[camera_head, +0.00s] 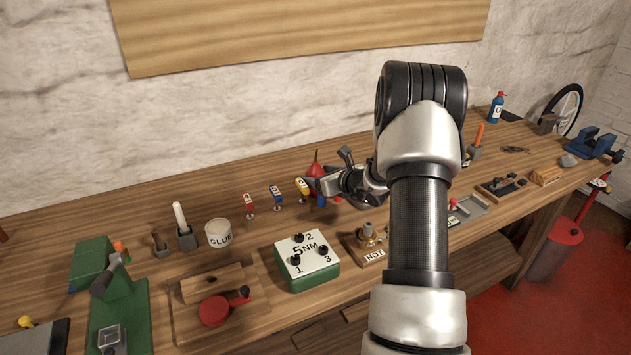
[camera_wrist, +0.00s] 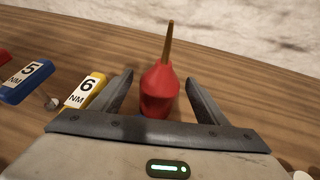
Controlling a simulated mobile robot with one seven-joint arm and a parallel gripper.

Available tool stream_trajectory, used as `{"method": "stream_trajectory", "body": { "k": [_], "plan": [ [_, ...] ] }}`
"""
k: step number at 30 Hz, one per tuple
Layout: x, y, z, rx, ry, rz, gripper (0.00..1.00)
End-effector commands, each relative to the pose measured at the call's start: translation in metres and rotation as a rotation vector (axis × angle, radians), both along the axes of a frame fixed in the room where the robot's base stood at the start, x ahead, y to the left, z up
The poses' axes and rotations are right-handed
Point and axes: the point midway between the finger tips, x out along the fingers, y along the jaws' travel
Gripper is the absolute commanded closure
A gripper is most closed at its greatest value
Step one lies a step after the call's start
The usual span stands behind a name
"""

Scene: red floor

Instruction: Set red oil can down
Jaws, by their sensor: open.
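The red oil can (camera_wrist: 160,90), with a thin brown spout, stands upright on the wooden bench in the wrist view. In the head view the oil can (camera_head: 315,169) shows at the back of the bench, partly hidden by my gripper. My gripper (camera_wrist: 160,86) is open, one finger on each side of the can. A gap shows between the can and each finger. In the head view my gripper (camera_head: 322,186) is low over the bench, partly covered by my own arm.
The yellow driver marked 6 (camera_wrist: 84,92) stands close to the left finger, with the blue one marked 5 (camera_wrist: 28,80) beyond it. A glue pot (camera_head: 219,233), a green-and-white box (camera_head: 307,260) and a "HOT" pot (camera_head: 368,240) stand nearby. Bench right of the can is clear.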

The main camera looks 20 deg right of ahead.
Motion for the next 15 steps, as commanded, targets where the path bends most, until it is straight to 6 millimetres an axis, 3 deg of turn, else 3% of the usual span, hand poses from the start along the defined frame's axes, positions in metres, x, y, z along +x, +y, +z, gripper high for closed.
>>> {"method": "stream_trajectory", "body": {
  "k": [9,15],
  "plan": [
    [0.0062,0.001,-0.0028,0.0,0.001,-0.001,0.32],
    [0.006,0.001,-0.0027,0.0,0.001,-0.001,0.66]
  ]
}}
